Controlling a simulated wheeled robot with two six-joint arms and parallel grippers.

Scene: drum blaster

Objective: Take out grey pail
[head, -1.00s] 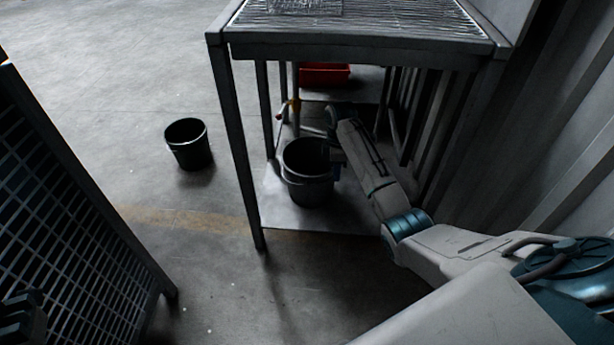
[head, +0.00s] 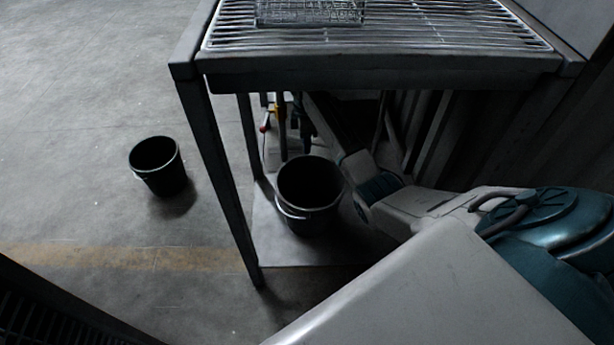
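The grey pail (head: 309,197) stands upright on the low shelf of the metal table, near the shelf's front left, with its handle hanging at the front. My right arm reaches in from the right under the table top, passing beside and behind the pail. My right gripper (head: 303,122) is a dark shape in the shadow beyond the pail's rim. Its fingers are too dark to tell open from shut, and I see no contact with the pail. My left gripper is out of view.
A second dark pail (head: 159,167) stands on the open floor to the left. The table (head: 380,72) has a slatted top bearing a wire basket (head: 310,12). Its front left leg (head: 222,180) stands close to the grey pail. Handled tools (head: 272,122) are behind it. A dark rack (head: 60,315) is at the lower left.

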